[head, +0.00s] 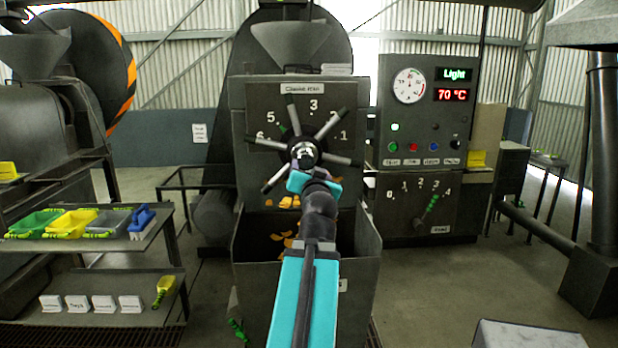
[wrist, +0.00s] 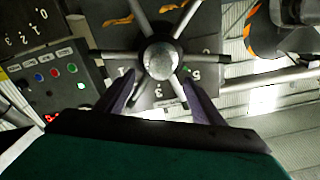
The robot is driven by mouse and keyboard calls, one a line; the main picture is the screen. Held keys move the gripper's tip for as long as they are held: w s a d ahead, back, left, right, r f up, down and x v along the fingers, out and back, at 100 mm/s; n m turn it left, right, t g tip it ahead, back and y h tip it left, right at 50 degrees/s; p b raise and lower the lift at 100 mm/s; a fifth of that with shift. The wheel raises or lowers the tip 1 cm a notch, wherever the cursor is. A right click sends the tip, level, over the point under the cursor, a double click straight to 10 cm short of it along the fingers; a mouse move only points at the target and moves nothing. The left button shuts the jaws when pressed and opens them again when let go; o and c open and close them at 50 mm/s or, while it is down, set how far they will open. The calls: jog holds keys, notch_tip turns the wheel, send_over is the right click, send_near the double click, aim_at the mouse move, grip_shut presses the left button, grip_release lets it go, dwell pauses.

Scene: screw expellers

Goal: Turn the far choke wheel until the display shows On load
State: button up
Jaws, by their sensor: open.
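A small green mark shows near the 5. The green display (head: 454,74) at the upper right reads "Light". My gripper (head: 301,168) is in front of the hub, its fingers mostly hidden by my own wrist. In the wrist view the wheel (wrist: 160,58) fills the top middle. My open gripper (wrist: 159,78) has one finger on each side of the hub, among the spokes; contact cannot be told.
A red display (head: 453,95) reads 70 °C beside a round gauge (head: 409,86). A lever (head: 427,212) with a green handle is below. An open bin (head: 250,258) with orange pieces is under the wheel. A shelf at left holds colored trays (head: 72,223).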

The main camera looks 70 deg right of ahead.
jog(key=shift+b+v, duration=1.15)
jog(key=shift+b, duration=0.85)
jog(key=shift+a, duration=0.1)
